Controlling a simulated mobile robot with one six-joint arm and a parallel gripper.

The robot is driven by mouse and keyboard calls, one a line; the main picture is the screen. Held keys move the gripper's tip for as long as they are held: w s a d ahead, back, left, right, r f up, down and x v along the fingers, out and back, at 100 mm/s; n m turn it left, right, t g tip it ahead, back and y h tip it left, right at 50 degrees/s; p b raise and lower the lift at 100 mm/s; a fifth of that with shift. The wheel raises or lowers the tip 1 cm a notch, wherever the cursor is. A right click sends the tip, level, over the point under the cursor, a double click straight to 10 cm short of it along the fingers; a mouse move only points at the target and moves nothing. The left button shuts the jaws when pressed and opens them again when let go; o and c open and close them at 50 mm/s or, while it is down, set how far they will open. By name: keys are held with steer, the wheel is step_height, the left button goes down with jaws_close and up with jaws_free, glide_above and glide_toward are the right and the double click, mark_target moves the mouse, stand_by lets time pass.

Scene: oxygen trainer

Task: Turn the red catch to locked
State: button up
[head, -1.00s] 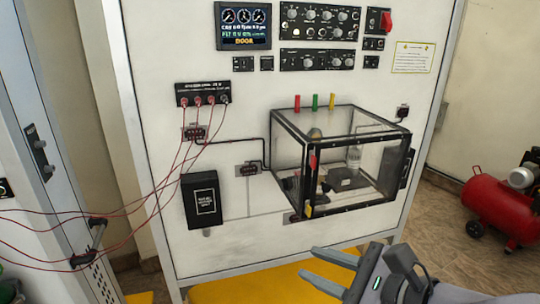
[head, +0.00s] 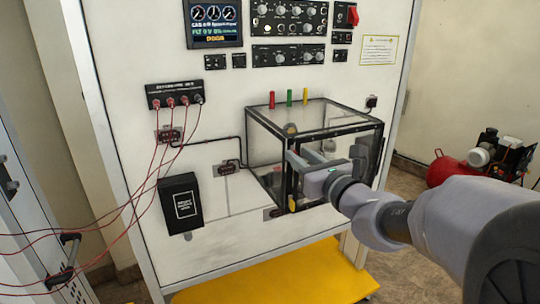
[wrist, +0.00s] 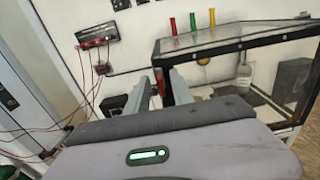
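The clear box (head: 318,118) with a black frame is mounted on the white panel. My gripper (head: 294,151) is in front of the box's near upright edge. In the wrist view its two fingers (wrist: 160,82) stand apart, with the box's dark corner post close to the gap. A yellow piece (head: 292,205) shows low on that edge. I cannot tell whether the fingers touch anything.
Red, green and yellow pegs (head: 289,98) stand behind the box top. Red cables hang from a socket block (head: 174,95) at left. A black box (head: 180,203) is on the panel. A yellow platform (head: 285,275) lies below, and a red compressor (head: 455,170) stands at right.

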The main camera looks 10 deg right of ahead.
steer(key=shift+w+a, duration=0.1)
steer(key=shift+w, duration=0.1)
jaws_close()
steer(key=shift+r+m+p, duration=0.1)
steer(key=shift+m+p, duration=0.2)
steer(key=shift+p, duration=0.05)
steer(key=m+p, duration=0.2)
steer(key=p, duration=0.1)
steer(key=shift+d+r+m, duration=0.1)
steer(key=shift+d+m, duration=0.2)
steer(key=shift+m, duration=0.1)
steer(key=m+p, duration=0.4)
steer(key=p, duration=0.1)
steer(key=shift+w+d, duration=0.15)
steer(key=shift+d, duration=0.1)
steer(key=m+p, duration=0.4)
steer(key=f+m+p, duration=0.1)
steer(key=p, duration=0.1)
steer(key=shift+d+m+p, duration=0.25)
steer(key=shift+m+p, duration=0.15)
steer(key=m+p, duration=0.2)
steer(key=f+m+p, duration=0.1)
steer(key=m+p, duration=0.1)
steer(key=p, duration=0.1)
steer(key=shift+d+m, duration=0.1)
steer(key=shift+m, duration=0.3)
steer(key=shift+f, duration=0.1)
